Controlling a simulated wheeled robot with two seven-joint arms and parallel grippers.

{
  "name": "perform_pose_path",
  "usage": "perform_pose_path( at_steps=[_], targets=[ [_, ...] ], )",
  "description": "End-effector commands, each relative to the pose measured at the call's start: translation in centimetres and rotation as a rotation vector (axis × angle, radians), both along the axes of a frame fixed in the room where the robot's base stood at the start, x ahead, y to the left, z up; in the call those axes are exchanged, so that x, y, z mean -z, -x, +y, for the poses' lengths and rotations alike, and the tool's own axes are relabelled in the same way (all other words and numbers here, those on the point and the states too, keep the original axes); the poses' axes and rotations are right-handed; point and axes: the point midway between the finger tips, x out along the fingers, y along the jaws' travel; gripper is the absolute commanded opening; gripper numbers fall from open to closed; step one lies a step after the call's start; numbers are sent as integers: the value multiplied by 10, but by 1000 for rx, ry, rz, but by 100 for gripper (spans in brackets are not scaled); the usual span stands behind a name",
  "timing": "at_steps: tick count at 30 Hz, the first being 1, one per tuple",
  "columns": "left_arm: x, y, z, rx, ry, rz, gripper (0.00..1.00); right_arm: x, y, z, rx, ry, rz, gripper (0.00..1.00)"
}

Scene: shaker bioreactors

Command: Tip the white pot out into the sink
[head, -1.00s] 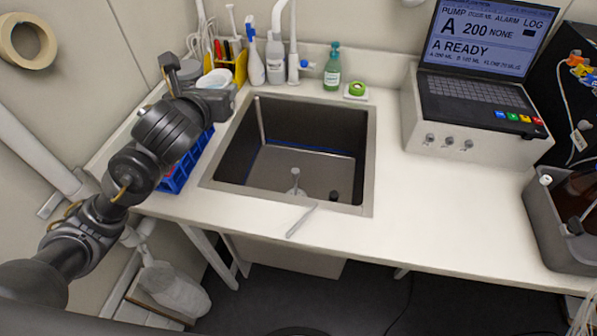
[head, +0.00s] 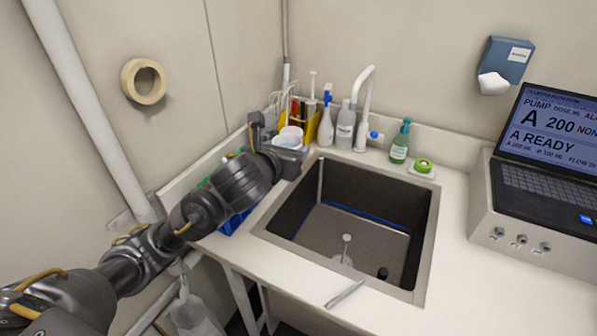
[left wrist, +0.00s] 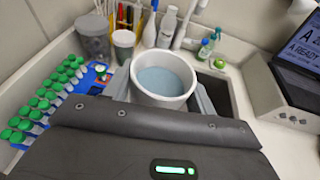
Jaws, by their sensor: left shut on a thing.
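The white pot (left wrist: 163,82) is upright in the left wrist view, with pale blue liquid inside. My left gripper (left wrist: 160,95) is shut on it, one finger on each side. In the head view my left gripper (head: 291,156) is by the sink's back left corner, and the pot (head: 290,136) shows partly behind it. The sink (head: 427,245) is a dark rectangular basin with a grey rim, to the right of the gripper. A corner of the sink (left wrist: 216,92) shows right of the pot in the left wrist view. My right gripper is out of view.
A blue rack (head: 234,222) of green-capped tubes (left wrist: 40,103) is at left.

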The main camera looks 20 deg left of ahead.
Motion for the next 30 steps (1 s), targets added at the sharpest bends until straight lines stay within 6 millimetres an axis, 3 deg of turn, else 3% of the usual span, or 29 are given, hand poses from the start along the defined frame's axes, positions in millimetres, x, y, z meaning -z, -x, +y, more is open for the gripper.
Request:
perform_pose_path(
  at_steps=[8,11,14,18,21,25,30],
  targets=[
    [0,0,-1,1,0,-1,34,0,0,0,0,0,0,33],
    [0,-2,-13,6,-3,-2,34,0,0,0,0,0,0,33],
    [1,-5,-40,17,-5,-6,34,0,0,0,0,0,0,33],
    [3,-5,-95,24,-5,-8,34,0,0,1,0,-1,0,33],
    [2,-3,-125,16,-1,-5,34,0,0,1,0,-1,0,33],
    [0,0,-146,4,-1,-3,34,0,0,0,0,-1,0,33],
    [0,0,-149,-1,-1,-1,34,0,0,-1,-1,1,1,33]
  ],
)
